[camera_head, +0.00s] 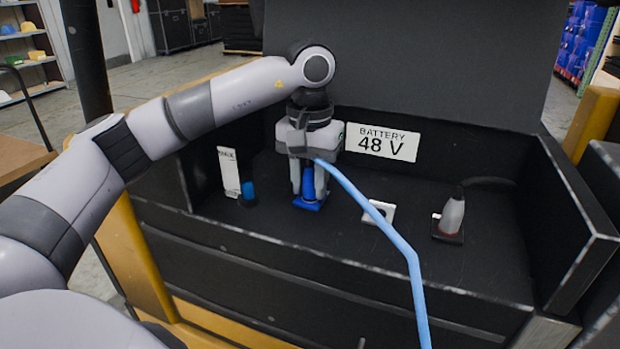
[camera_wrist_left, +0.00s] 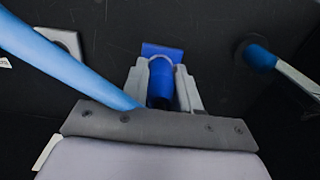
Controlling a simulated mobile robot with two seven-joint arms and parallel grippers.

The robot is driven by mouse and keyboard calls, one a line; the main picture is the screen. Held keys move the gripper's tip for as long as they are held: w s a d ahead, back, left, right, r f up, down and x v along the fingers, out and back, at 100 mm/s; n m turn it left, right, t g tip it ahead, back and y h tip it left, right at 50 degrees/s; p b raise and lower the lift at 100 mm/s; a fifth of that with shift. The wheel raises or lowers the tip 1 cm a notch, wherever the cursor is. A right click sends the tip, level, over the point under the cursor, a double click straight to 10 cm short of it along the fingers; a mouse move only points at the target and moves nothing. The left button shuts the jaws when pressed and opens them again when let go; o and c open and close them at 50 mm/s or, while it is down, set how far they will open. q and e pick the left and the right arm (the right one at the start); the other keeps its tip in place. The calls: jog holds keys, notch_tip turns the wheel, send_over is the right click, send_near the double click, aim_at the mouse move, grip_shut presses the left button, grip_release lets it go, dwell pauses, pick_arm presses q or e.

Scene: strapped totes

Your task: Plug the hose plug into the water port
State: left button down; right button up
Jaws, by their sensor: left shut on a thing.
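My left gripper (camera_head: 308,180) points straight down and is shut on the blue hose plug (camera_head: 310,184). The plug is upright, with its lower end at a square blue plate (camera_head: 312,206) on the black deck. The fingers hide part of the plug, and I cannot tell whether it is seated in the plate. In the left wrist view the plug (camera_wrist_left: 160,85) sits between the fingers (camera_wrist_left: 161,92), with the blue plate (camera_wrist_left: 162,50) behind it. The light-blue hose (camera_head: 385,228) runs from the gripper down to the right. No legible marking identifies the water port. My right gripper is out of view.
Left of the gripper stand a short blue cylinder (camera_head: 248,190) and an upright white label (camera_head: 229,172). A white square plate (camera_head: 386,206) lies right of the gripper, behind the hose. Farther right is a grey plug (camera_head: 452,215) with a black cable. The "BATTERY 48 V" sign (camera_head: 382,142) is behind.

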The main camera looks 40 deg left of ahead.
pick_arm(q)
jog(key=shift+f, duration=0.25)
jog(key=c, duration=0.7)
grip_release()
jog(key=shift+c, duration=0.2)
jog(key=shift+r, duration=0.15)
notch_tip(320, 180, up, 7)
